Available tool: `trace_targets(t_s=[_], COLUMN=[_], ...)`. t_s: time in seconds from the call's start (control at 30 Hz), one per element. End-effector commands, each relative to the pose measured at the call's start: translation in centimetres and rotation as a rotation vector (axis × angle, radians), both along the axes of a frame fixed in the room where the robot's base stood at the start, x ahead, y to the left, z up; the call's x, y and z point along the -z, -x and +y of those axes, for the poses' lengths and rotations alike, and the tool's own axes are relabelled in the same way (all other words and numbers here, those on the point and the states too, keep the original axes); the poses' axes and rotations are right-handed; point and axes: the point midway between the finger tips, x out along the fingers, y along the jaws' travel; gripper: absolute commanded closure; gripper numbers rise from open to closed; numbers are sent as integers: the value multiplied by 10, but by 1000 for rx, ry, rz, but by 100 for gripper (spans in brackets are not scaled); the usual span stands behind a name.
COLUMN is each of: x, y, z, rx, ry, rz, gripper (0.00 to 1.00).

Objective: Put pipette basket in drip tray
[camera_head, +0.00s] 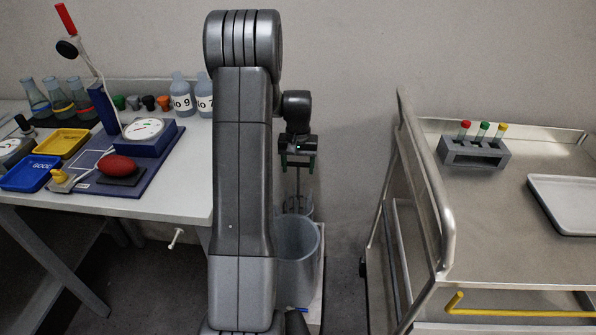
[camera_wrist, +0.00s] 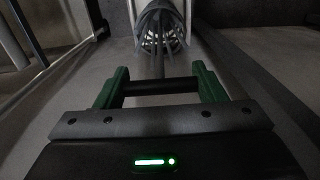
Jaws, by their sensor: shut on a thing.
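My gripper (camera_head: 298,163) hangs in the gap between the bench and the cart, partly behind my arm. In the wrist view its green fingers (camera_wrist: 160,84) are shut on the crossbar handle of the pipette basket (camera_wrist: 160,32). A thin rod runs from the handle to the round wire basket. The pale, shallow drip tray (camera_head: 565,207) lies on the cart top at the right.
A metal cart (camera_head: 500,240) has a raised rail (camera_head: 425,180) on its left side. A rack (camera_head: 473,153) with colour-capped tubes stands at its back. A white bench (camera_head: 180,180) at the left holds bottles, flasks and trays. A yellow bar (camera_head: 520,311) crosses the cart's front.

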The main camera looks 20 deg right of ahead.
Motion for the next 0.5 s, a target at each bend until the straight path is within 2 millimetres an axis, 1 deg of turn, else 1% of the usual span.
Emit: trace_targets(t_s=[0.03, 0.1, 0.33, 0.47, 0.5], x=[9, 13, 13, 17, 16], y=[0, 0, 0, 0, 0], z=[0, 0, 0, 0, 0], rx=[0, 0, 0, 0, 0], ry=[0, 0, 1, 0, 0], rz=[1, -1, -2, -1, 0], gripper=[71, 71, 71, 71, 29])
